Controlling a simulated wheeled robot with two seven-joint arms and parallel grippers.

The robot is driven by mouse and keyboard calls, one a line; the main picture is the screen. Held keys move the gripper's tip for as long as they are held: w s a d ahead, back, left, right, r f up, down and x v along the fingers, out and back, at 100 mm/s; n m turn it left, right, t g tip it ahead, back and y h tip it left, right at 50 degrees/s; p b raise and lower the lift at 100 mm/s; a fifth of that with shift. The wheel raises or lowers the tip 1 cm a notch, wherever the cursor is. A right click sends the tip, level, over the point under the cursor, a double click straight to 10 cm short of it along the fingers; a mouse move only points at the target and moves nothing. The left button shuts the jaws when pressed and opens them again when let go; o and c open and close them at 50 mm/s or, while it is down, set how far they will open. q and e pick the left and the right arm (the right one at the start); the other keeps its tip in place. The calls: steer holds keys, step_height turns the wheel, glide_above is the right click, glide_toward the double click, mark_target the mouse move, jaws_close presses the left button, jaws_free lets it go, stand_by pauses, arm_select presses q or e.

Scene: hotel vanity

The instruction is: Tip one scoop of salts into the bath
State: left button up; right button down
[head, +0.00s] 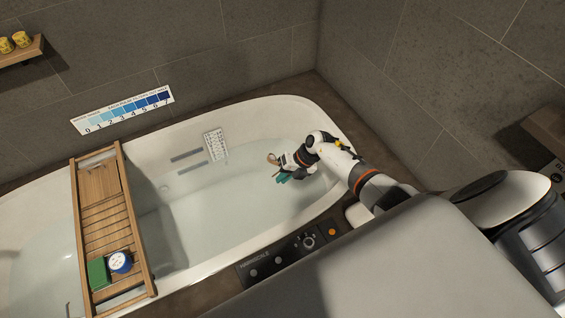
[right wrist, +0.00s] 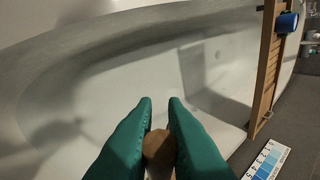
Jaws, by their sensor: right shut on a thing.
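The white bath (head: 290,103) holds pale, clear water (head: 215,225). My right gripper (head: 277,172) is over the right part of the bath, inside its rim. Its teal fingers are shut on a small brown scoop (head: 271,158). In the right wrist view the scoop (right wrist: 158,147) shows as a rounded brown end between the two fingertips (right wrist: 160,110), with the bath (right wrist: 130,55) beyond it. I cannot tell whether salts are in the scoop. No salts can be made out in the water. My left gripper is not in view.
A wooden caddy (head: 128,205) spans the bath at left, carrying a green box (head: 97,272) and a blue-and-white round container (head: 120,262). A numbered blue colour chart (head: 125,110) is on the wall. A dark control panel (head: 290,258) lies along the near rim.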

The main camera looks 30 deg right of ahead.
steer(key=f+t+y+b, duration=0.1)
steer(key=y+b, duration=0.1)
steer(key=b, duration=0.3)
steer(key=f+t+y+b, duration=0.1)
steer(key=y+b, duration=0.2)
steer(key=b, duration=0.2)
steer(key=d+t+y+b, duration=0.1)
steer(key=y+b, duration=0.1)
steer(key=b, duration=0.2)
steer(key=shift+s+d+f+y+b, duration=0.1)
steer(key=shift+s+f+y+b, duration=0.2)
steer(key=shift+f+b, duration=0.1)
steer(key=shift+r, duration=0.15)
stand_by(1.5)
